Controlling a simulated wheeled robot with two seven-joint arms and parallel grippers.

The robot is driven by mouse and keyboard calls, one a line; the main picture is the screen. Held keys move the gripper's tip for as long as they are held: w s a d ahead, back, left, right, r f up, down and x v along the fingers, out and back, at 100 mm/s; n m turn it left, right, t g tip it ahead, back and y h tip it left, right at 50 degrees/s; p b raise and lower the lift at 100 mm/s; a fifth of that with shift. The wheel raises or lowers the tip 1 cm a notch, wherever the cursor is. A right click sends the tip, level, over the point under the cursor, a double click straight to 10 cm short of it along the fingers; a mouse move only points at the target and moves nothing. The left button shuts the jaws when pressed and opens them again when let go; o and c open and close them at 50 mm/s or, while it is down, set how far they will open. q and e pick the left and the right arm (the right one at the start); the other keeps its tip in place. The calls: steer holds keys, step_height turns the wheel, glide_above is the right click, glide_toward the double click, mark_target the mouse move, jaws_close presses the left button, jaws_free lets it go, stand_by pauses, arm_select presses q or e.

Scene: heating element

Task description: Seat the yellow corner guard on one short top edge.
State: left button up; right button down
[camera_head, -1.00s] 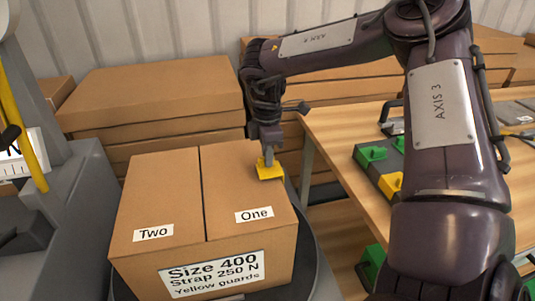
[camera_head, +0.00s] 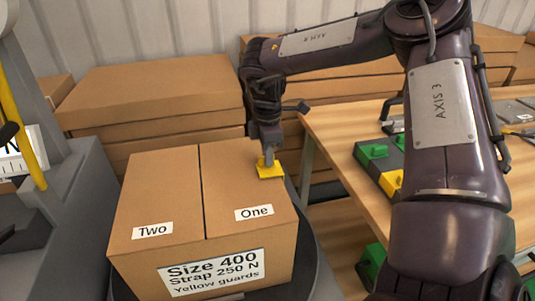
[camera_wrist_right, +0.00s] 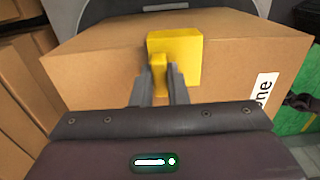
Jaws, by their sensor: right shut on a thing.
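The yellow corner guard (camera_head: 270,171) is at the right short top edge of the cardboard box (camera_head: 150,190), on the half labelled "One". My right gripper (camera_head: 267,158) is shut on the guard's upright tab from above. The guard also shows in the right wrist view (camera_wrist_right: 175,45), with the tab between my right fingers (camera_wrist_right: 159,88). The guard looks to lie on or very close to the box edge; full contact cannot be told. Its side facing away is hidden in the head view. My left gripper is not in view.
The box stands on a dark round turntable (camera_head: 318,270). A wooden table (camera_head: 340,125) at right holds green and yellow guards (camera_head: 372,151). Stacked flat cartons (camera_head: 150,95) stand behind. A grey machine (camera_head: 70,220) with a yellow strap is at left.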

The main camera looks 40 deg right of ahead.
steer(key=c, duration=1.3)
jaws_free()
steer(key=shift+c, duration=0.2)
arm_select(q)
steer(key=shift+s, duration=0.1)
arm_select(e)
steer(key=shift+w+r, duration=0.1)
steer(key=shift+r, duration=0.65)
step_height(320, 180, up, 6)
steer(key=shift+f, duration=0.25)
steer(key=shift+r, duration=0.45)
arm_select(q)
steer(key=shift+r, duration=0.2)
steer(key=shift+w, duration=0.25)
